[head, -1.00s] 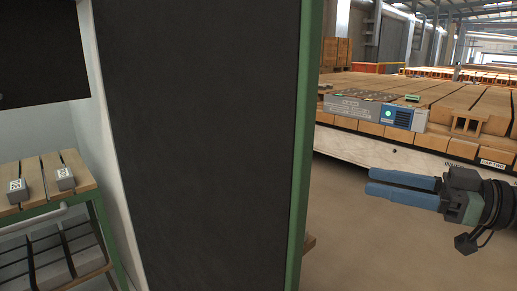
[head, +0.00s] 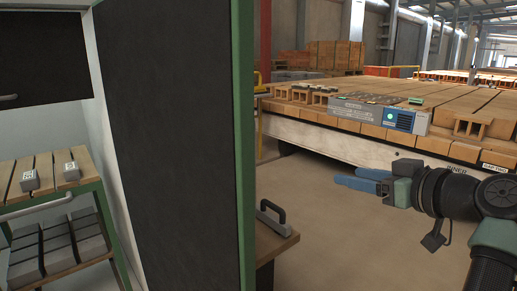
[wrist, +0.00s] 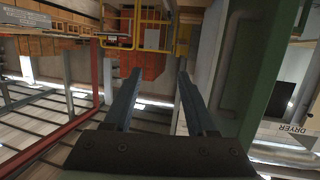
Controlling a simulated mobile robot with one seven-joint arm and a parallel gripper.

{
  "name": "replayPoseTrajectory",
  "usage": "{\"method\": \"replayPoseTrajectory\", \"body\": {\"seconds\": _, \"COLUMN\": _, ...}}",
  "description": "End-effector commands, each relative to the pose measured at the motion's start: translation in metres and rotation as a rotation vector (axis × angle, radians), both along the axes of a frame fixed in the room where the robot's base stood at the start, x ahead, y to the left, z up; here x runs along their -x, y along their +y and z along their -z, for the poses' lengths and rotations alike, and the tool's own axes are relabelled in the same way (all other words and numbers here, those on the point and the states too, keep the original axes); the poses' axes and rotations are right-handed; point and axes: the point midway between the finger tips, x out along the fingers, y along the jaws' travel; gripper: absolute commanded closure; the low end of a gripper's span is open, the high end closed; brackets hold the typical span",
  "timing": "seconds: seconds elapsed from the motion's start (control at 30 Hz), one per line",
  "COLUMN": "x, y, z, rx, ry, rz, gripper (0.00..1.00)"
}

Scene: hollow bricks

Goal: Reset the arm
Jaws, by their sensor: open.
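My gripper (head: 360,181) is at the right of the head view, with its blue fingers pointing left. It is held in the air over the floor, in front of the long bed of bricks. In the wrist view my gripper (wrist: 155,85) shows its two fingers apart with nothing between them. No object is held.
A dark panel with a green edge (head: 244,140) stands left of my gripper. A brown bench with a black handle (head: 270,215) is beside it. A brick-laden bed (head: 340,147) with a grey control box (head: 375,112) lies behind. A slatted rack (head: 45,185) stands at left.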

Motion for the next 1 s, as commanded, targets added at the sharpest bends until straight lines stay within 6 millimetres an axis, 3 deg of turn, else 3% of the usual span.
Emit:
{"method": "replayPoseTrajectory", "body": {"seconds": 0.17, "x": -0.005, "y": 0.037, "z": -0.036, "rx": 0.051, "ry": -0.134, "rz": 0.225, "gripper": 0.43}}
{"method": "replayPoseTrajectory", "body": {"seconds": 0.27, "x": 0.008, "y": 0.062, "z": -0.07, "rx": 0.047, "ry": -0.263, "rz": 0.325, "gripper": 0.43}}
{"method": "replayPoseTrajectory", "body": {"seconds": 0.37, "x": 0.035, "y": 0.091, "z": -0.11, "rx": 0.016, "ry": -0.424, "rz": 0.398, "gripper": 0.43}}
{"method": "replayPoseTrajectory", "body": {"seconds": 0.6, "x": 0.142, "y": 0.156, "z": -0.196, "rx": -0.137, "ry": -0.814, "rz": 0.451, "gripper": 0.43}}
{"method": "replayPoseTrajectory", "body": {"seconds": 0.8, "x": 0.24, "y": 0.186, "z": -0.239, "rx": -0.28, "ry": -1.068, "rz": 0.424, "gripper": 0.43}}
{"method": "replayPoseTrajectory", "body": {"seconds": 0.83, "x": 0.235, "y": 0.183, "z": -0.257, "rx": -0.275, "ry": -1.057, "rz": 0.43, "gripper": 0.43}}
{"method": "replayPoseTrajectory", "body": {"seconds": 1.0, "x": 0.232, "y": 0.182, "z": -0.302, "rx": -0.269, "ry": -1.052, "rz": 0.432, "gripper": 0.43}}
